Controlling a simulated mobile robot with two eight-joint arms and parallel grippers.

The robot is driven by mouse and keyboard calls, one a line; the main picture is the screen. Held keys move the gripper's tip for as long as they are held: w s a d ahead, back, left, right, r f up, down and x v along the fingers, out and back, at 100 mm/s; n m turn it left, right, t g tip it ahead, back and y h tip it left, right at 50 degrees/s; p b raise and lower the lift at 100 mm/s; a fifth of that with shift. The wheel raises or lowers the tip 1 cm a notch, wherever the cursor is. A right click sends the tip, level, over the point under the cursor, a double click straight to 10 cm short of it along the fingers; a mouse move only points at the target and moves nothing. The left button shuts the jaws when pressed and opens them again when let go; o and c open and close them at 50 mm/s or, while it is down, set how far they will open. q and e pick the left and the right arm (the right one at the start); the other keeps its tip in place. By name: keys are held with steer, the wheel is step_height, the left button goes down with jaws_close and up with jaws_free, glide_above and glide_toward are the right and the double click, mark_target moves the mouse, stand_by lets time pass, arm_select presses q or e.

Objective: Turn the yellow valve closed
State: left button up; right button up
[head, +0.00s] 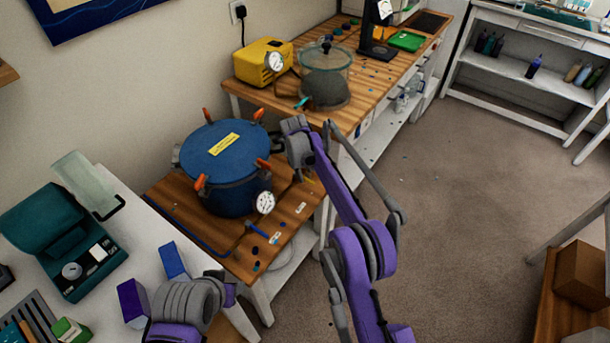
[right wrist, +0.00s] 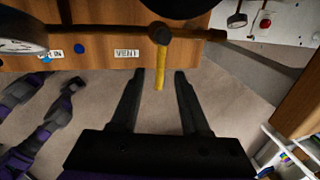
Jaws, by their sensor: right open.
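The yellow valve handle (right wrist: 161,68) shows in the right wrist view, fixed to a dark fitting on a horizontal brown pipe (right wrist: 110,37). The handle stands across the pipe and points toward my right gripper (right wrist: 160,77). That gripper is open, its fingertips on either side of the handle's end, with gaps showing on both sides. A VENT label (right wrist: 126,53) is left of the handle. In the head view, my right arm reaches beside the blue pot (head: 222,165), and its fingers are not clear. My left arm's wrist (head: 190,300) is low at the left; its jaw state is unclear.
The pot has orange clamps and a gauge (head: 265,202), and stands on a wooden stand (head: 180,210). A blue valve handle (head: 257,229) is near its front. A glass chamber (head: 325,75) and yellow pump (head: 262,62) stand on the bench behind. The floor at right is open.

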step_height(320, 180, up, 9)
steer(key=s+a, duration=0.1)
steer(key=shift+s+f, duration=0.2)
steer(key=shift+s, duration=0.05)
steer(key=shift+d+r, duration=0.1)
